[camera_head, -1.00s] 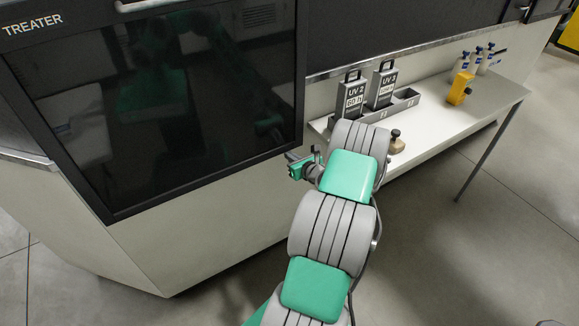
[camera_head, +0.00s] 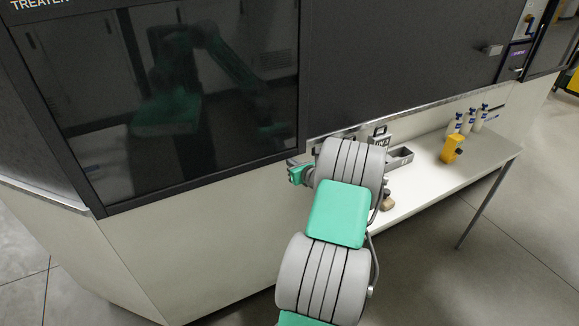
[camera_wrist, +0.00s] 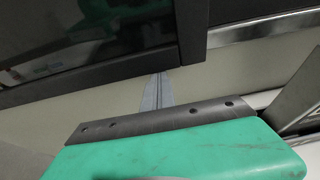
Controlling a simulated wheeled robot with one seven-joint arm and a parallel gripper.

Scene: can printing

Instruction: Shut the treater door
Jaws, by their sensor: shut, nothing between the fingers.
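The treater door (camera_head: 205,178) is a dark glass panel in a black frame, at the left of the head view. Its lower edge sits close to the cabinet's metal trim line, slightly below it at the right corner. I cannot tell whether it is fully flush. In the wrist view the door's frame (camera_wrist: 120,74) crosses the upper left, with a dark seam beside the neighbouring panel. My gripper (camera_wrist: 159,88) is shut and empty, its tips just under the door's lower edge near the right corner; contact is unclear. In the head view my gripper (camera_head: 297,171) is partly hidden by my arm.
A white side shelf (camera_head: 425,180) at the right holds a grey tray (camera_head: 399,158), a yellow object (camera_head: 451,149) and several small bottles. A dark neighbouring panel (camera_head: 400,65) adjoins the door. Open floor lies in front.

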